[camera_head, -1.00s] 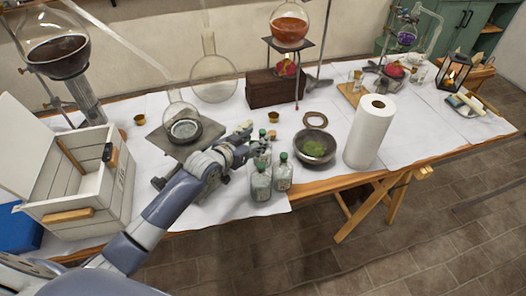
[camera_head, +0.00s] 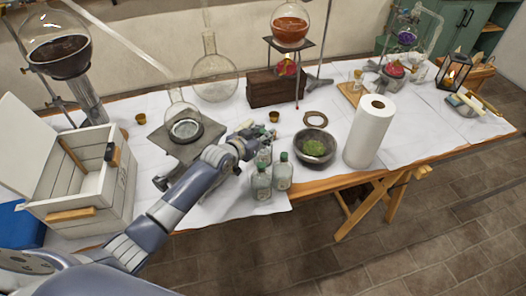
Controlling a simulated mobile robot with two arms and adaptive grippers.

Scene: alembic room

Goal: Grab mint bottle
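A cluster of small glass bottles with mostly green caps stands near the table's front edge. The front left bottle (camera_head: 262,184) and front right bottle (camera_head: 283,173) show clearly. Another bottle (camera_head: 264,155) behind them is partly covered by my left gripper. I cannot tell which one is the mint bottle; labels are too small to read. My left gripper (camera_head: 262,134) reaches in from the left over the back of the cluster. Its fingers are small and overlap the rear bottles, so I cannot tell whether they are open or touching glass. My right gripper is out of view.
A metal stand (camera_head: 187,138) and an open white crate (camera_head: 86,200) are to the left.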

